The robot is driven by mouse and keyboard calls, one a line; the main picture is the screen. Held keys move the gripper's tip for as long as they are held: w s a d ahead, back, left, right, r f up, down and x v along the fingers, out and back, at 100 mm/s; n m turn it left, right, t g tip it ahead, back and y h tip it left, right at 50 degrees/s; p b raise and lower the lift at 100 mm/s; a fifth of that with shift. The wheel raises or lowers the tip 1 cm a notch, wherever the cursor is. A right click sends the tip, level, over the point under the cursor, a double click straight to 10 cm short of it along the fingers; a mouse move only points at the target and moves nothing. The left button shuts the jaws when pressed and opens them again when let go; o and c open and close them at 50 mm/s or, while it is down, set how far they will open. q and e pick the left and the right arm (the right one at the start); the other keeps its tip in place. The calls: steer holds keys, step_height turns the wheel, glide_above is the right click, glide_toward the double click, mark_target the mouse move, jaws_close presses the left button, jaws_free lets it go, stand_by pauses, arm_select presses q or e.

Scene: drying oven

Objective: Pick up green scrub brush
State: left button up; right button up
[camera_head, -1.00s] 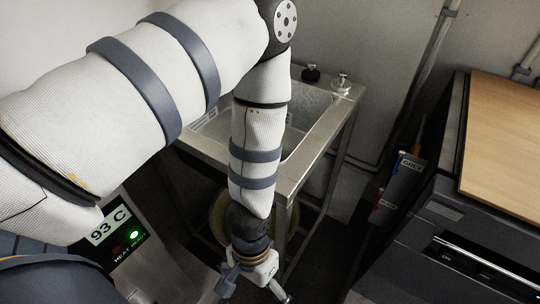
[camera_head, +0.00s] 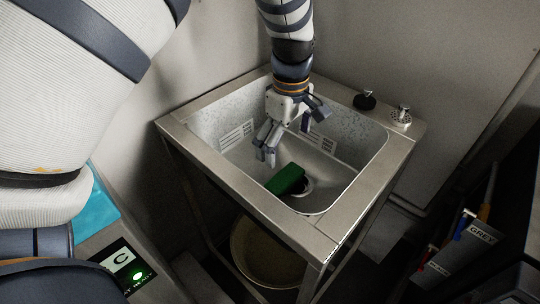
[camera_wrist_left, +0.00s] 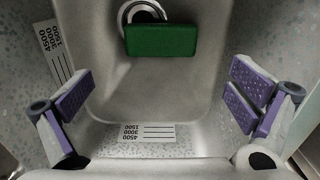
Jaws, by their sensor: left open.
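The green scrub brush (camera_head: 286,179) lies at the bottom of the metal sink (camera_head: 345,213), against the round drain. In the left wrist view the brush (camera_wrist_left: 160,41) is a green block near the top centre, partly covering the drain ring. My left gripper (camera_head: 289,134) is inside the upper part of the basin, above and behind the brush. Its fingers are spread wide and empty, and the brush is apart from them. In the left wrist view the purple finger pads of my left gripper (camera_wrist_left: 160,100) stand far apart on either side. My right gripper is not in view.
The sink walls (camera_head: 222,125) surround the brush closely. A black knob (camera_head: 365,100) and a metal fitting (camera_head: 401,116) stand on the back right rim. A round bucket (camera_head: 266,265) is under the sink. A lit control panel (camera_head: 124,262) is at lower left.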

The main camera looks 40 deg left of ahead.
mark_target(285, 176)
arm_select(q)
step_height(285, 176, down, 11)
steer(key=shift+s+d+f+b, duration=0.1)
steer(key=shift+f+b, duration=0.05)
steer(key=shift+b, duration=0.35)
steer(key=c, duration=1)
steer(key=shift+c, duration=0.2)
step_height(285, 176, up, 10)
steer(key=shift+r+p, duration=0.1)
steer(key=shift+p, duration=0.45)
steer(key=o, duration=0.7)
steer(key=c, duration=0.4)
